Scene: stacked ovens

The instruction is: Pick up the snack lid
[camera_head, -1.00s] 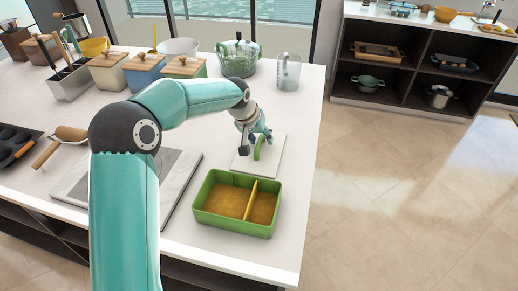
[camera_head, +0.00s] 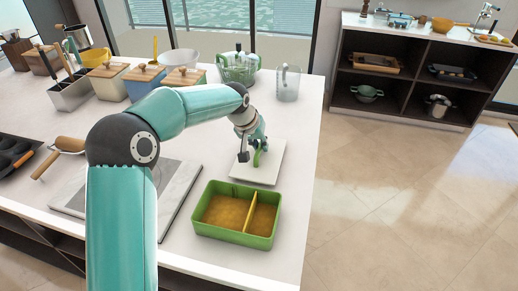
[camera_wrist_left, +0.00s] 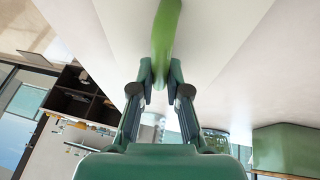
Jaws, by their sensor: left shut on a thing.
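The snack lid (camera_head: 268,168) is a white flat panel with a raised green handle (camera_head: 257,158), on the counter behind the green snack box. My left gripper (camera_head: 252,152) is over the lid, shut on its green handle. In the left wrist view the lid (camera_wrist_left: 220,30) fills the upper middle, and the left gripper's fingers (camera_wrist_left: 160,78) close on the green handle (camera_wrist_left: 164,35). I cannot tell whether the lid touches the counter. The green snack box (camera_head: 240,238) is open, with a yellow divider (camera_head: 251,213) and orange-brown contents. My right gripper is not in view.
A grey board (camera_head: 180,190) lies left of the box. A rolling pin (camera_head: 66,145) and dark muffin tray (camera_head: 15,150) are farther left. Lidded canisters (camera_head: 145,78), a green basket (camera_head: 239,68) and a clear jug (camera_head: 287,83) stand behind. The counter's right edge is close to the lid.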

